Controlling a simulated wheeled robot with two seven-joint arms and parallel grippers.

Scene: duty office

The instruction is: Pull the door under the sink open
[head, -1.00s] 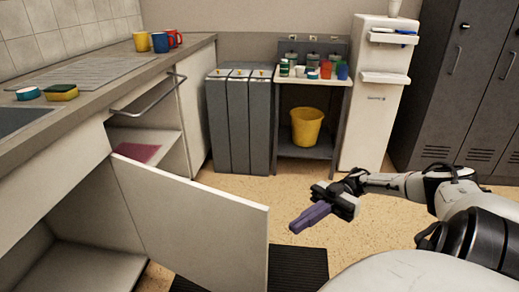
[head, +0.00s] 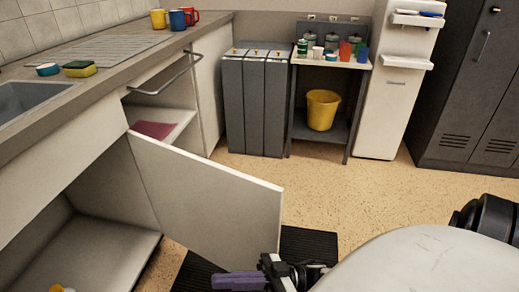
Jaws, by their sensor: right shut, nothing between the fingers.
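The door under the sink (head: 215,200) is a pale panel standing well open, swung out over the floor. The sink (head: 32,98) is set in the counter above at the left. My right gripper (head: 222,281) is at the bottom of the head view, below the door's lower free corner. Its purple fingers are shut with nothing between them, and they point left. I cannot tell whether they touch the door. My left gripper is not in view.
A black mat (head: 312,245) lies on the floor beneath the door. A towel rail (head: 165,78) and an open shelf with a red cloth (head: 154,130) are beyond it. Grey bins (head: 258,105) and a yellow bucket (head: 322,109) stand at the back. Floor at right is clear.

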